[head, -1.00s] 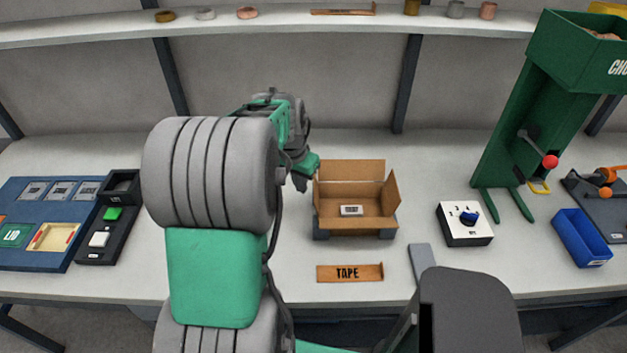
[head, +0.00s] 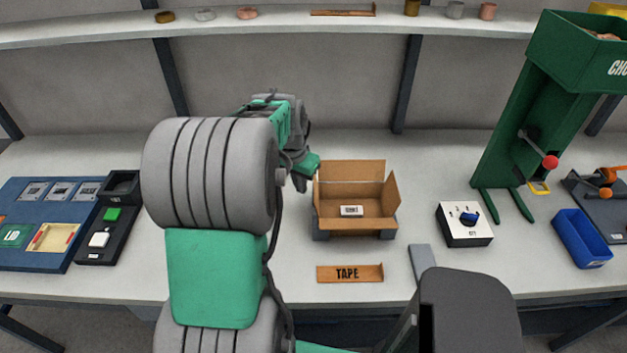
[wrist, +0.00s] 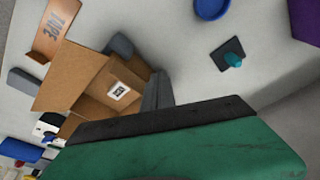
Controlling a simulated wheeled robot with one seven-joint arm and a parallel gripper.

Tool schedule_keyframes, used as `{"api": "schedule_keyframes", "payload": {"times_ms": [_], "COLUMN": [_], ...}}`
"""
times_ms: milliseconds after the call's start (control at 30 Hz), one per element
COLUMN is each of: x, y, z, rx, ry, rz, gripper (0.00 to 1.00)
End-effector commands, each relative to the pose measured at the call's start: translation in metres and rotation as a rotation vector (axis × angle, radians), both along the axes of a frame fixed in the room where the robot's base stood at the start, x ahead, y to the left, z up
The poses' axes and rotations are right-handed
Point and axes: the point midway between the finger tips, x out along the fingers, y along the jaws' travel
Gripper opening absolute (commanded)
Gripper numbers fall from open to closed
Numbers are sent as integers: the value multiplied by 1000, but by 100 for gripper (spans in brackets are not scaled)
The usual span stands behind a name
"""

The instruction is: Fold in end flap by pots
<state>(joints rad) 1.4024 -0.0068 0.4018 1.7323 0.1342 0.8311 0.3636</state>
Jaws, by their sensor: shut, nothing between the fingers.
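An open brown cardboard box (head: 355,222) stands in a grey holder in mid-bench. Its back flap (head: 351,170) and right flap (head: 391,193) stand up. A small white labelled item (head: 351,210) lies inside. My gripper (head: 305,177) is at the box's left end, close to its back left corner; I cannot tell whether it touches the left flap. In the wrist view the shut, empty fingers (wrist: 157,92) point down beside the box (wrist: 105,88). The left flap is mostly hidden by my gripper in the head view.
A tape strip (head: 350,273) and a grey block (head: 422,260) lie in front of the box. A white knob unit (head: 464,224), a blue bin (head: 581,238) and a green chute stand to the right. Trays (head: 50,222) lie at left. Bench behind the box is clear.

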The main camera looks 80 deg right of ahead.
Motion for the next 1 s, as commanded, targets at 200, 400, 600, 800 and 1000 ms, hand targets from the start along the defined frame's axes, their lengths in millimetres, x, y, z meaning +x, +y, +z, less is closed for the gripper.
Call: {"api": "schedule_keyframes", "payload": {"times_ms": [200, 400, 600, 800, 1000], "x": [0, 0, 0, 1, 1], "y": [0, 0, 2, 3, 3], "z": [0, 0, -8, -16, -15], "rx": [0, 0, 0, 0, 0], "ry": [0, 0, 0, 0, 0], "rz": [0, 0, 0, 0, 0], "gripper": [0, 0, 0, 0, 0]}}
